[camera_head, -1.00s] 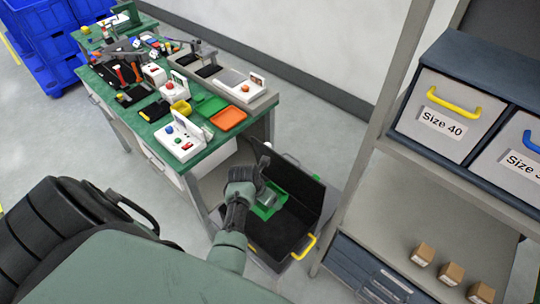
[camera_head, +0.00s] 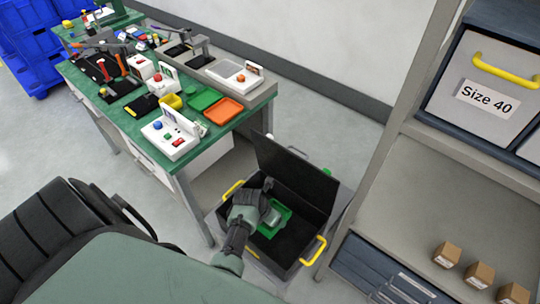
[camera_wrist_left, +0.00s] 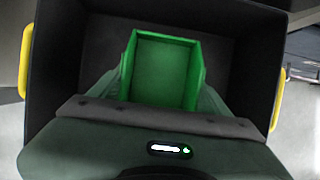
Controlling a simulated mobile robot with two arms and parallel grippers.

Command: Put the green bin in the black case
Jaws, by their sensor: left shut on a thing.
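The green bin (camera_head: 275,217) is inside the outline of the open black case (camera_head: 300,243) in the head view. In the left wrist view the bin (camera_wrist_left: 165,72) lies between the fingers of my left gripper (camera_wrist_left: 163,80), over the dark interior of the case (camera_wrist_left: 225,60). My left gripper (camera_head: 268,212) is shut on the bin. The case has yellow handles at its sides and its lid stands up behind. I cannot tell whether the bin touches the case floor. My right gripper is not in view.
A green workbench (camera_head: 195,150) with tools, an orange tray (camera_head: 224,111) and control boxes stands left of the case. A shelf rack (camera_head: 385,170) with a "Size 40" drawer (camera_head: 485,90) and small cardboard boxes stands close on the right. The wall is behind.

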